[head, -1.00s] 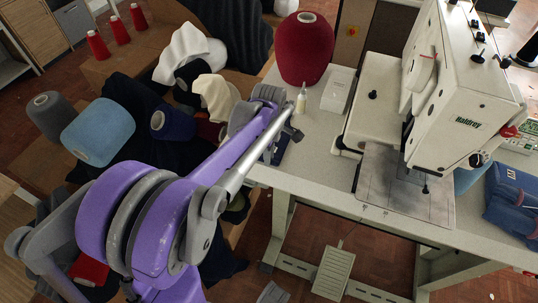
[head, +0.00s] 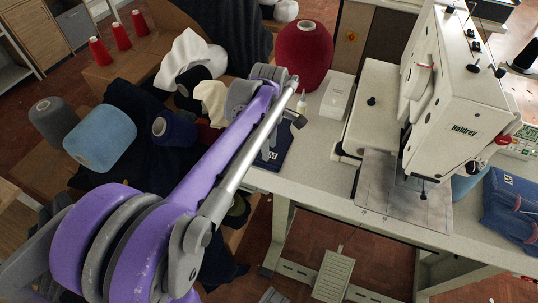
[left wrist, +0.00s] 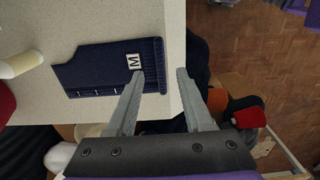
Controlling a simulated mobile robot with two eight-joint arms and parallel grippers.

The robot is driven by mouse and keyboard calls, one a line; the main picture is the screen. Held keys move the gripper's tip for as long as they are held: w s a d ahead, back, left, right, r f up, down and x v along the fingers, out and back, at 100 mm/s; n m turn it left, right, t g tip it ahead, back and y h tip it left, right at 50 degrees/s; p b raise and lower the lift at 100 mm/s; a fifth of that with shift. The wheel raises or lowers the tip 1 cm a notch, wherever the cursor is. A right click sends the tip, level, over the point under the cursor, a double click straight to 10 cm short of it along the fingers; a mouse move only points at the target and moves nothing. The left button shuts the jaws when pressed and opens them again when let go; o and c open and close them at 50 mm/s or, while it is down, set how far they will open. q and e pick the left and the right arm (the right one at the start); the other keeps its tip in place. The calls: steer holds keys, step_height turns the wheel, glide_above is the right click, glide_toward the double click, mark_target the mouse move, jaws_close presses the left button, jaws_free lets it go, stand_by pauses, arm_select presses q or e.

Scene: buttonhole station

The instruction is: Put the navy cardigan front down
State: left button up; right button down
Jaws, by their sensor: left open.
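The navy cardigan front (left wrist: 95,68) lies flat on the pale tabletop near its edge in the left wrist view, with a white "M" label and a row of small pale marks along one side. In the head view the navy cardigan front (head: 276,152) shows partly behind my left arm. My left gripper (left wrist: 160,72) is open and empty. My right gripper is not in view.
A white buttonhole machine (head: 440,110) stands on the table (head: 320,185). A red yarn cone (head: 303,55), a white box (head: 337,95) and a small bottle (left wrist: 20,63) stand near the piece. Folded blue garments (head: 512,205) lie at the right. Cones and cloth crowd the left.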

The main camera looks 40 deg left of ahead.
arm_select(q)
steer(key=s+d+f+m+t, duration=0.2)
steer(key=s+d+f+m, duration=0.1)
steer(key=s+d+m, duration=0.4)
steer(key=s+d+f+m+t, duration=0.3)
steer(key=s+d+m, duration=0.4)
steer(key=m, duration=0.7)
steer(key=shift+d+f+m, duration=0.15)
steer(key=shift+d+m, duration=0.15)
steer(key=shift+d, duration=0.3)
steer(key=shift+s, duration=0.1)
step_height(320, 180, up, 8)
steer(key=w+p, duration=0.1)
steer(key=p, duration=0.6)
steer(key=shift+w+p, duration=0.2)
steer(key=shift+p, duration=0.1)
